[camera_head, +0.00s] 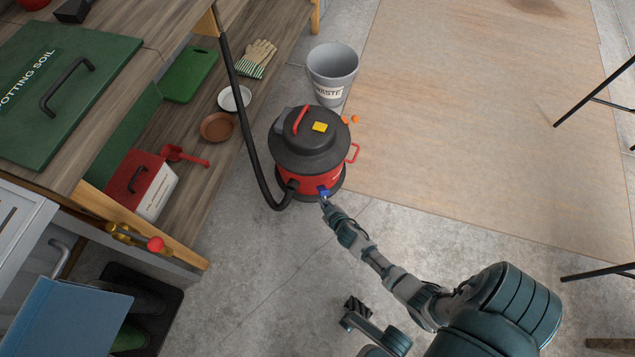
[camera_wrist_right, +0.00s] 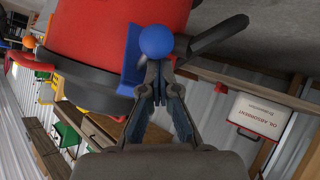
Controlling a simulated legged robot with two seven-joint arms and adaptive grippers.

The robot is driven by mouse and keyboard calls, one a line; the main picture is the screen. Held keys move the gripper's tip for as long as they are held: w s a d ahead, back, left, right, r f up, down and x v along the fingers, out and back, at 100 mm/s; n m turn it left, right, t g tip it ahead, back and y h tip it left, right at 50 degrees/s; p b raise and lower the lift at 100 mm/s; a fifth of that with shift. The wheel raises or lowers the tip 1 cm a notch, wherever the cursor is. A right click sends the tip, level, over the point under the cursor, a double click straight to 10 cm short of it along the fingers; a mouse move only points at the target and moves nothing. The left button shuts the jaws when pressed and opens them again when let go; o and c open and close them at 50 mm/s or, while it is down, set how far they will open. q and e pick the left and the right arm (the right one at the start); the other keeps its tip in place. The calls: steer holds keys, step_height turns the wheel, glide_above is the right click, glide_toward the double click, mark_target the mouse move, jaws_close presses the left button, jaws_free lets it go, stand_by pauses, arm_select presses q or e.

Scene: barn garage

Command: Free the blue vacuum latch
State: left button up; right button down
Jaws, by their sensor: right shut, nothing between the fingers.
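The red shop vacuum (camera_head: 310,182) with a black lid stands upright on the concrete floor. Its blue latch (camera_head: 324,191) is low on the front of the body. In the right wrist view the latch shows as a blue plate (camera_wrist_right: 130,60) with a round blue knob (camera_wrist_right: 156,41) beside the red body (camera_wrist_right: 95,30). My right gripper (camera_head: 324,201) is at the latch. In the right wrist view its fingertips (camera_wrist_right: 158,68) are shut and empty, right at the knob; I cannot tell whether they touch it.
A black hose (camera_head: 241,115) runs from the vacuum up beside the wooden shelving at left. A grey waste bin (camera_head: 333,70) stands behind the vacuum. Thin black legs (camera_head: 592,97) stand at right. The wooden floor panel (camera_head: 480,120) is mostly clear.

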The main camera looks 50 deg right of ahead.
steer(key=shift+w+r, duration=0.1)
steer(key=shift+r, duration=0.25)
steer(key=shift+w+d+r, duration=0.1)
steer(key=shift+w+d, duration=0.05)
steer(key=shift+w, duration=0.1)
steer(key=shift+w+d+r, duration=0.25)
steer(key=shift+w+d, duration=0.05)
steer(key=shift+f, duration=0.1)
steer(key=shift+d, duration=0.1)
